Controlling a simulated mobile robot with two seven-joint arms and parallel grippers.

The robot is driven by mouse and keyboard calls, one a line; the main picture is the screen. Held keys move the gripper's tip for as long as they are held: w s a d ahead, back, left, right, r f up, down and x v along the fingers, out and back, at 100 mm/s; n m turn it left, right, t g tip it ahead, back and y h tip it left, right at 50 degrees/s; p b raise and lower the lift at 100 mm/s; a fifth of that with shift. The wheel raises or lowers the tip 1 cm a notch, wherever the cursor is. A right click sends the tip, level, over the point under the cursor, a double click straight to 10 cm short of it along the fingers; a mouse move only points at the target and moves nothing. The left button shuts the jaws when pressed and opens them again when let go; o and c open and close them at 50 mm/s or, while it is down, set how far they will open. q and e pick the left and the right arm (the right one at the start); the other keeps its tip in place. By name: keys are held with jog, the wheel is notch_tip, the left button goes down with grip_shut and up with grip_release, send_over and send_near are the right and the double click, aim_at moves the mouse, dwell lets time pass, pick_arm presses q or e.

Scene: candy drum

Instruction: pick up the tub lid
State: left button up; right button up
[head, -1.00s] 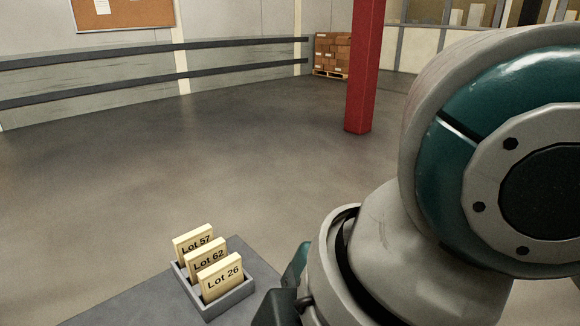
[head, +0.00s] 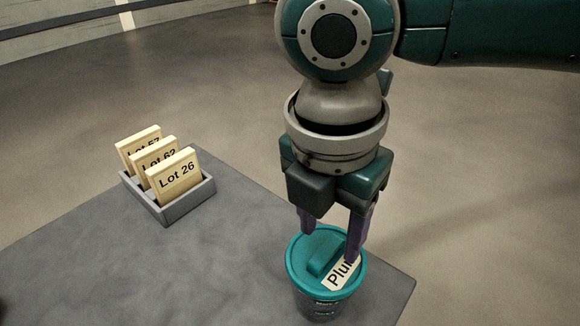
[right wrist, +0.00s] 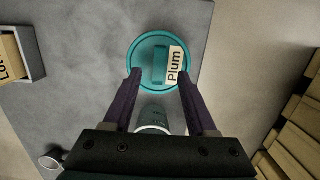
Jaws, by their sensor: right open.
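The lid has a raised bar handle (head: 324,257) and a pale label reading "Plum", partly hidden by a finger in the head view. My right gripper (head: 330,245) is open and points down over the lid. In the right wrist view the lid (right wrist: 147,50) shows between and beyond the purple fingertips (right wrist: 160,74), with the handle between them and nothing gripped. I cannot tell whether the fingertips touch the lid. My left gripper is not in view.
A grey rack (head: 186,208) with three cards, Lots 57, 62 and 26, stands at the left on the grey table (head: 130,265). A small round object (right wrist: 50,160) shows at the lower left in the wrist view. Brown boxes (right wrist: 295,135) are at its right. Table between rack and tub is clear.

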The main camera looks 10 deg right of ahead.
aim_at(327, 249)
notch_tip(327, 249, down, 3)
jog(key=shift+w+d+f, duration=0.1)
jog(key=shift+w, duration=0.05)
jog(key=shift+c, duration=0.4)
grip_shut()
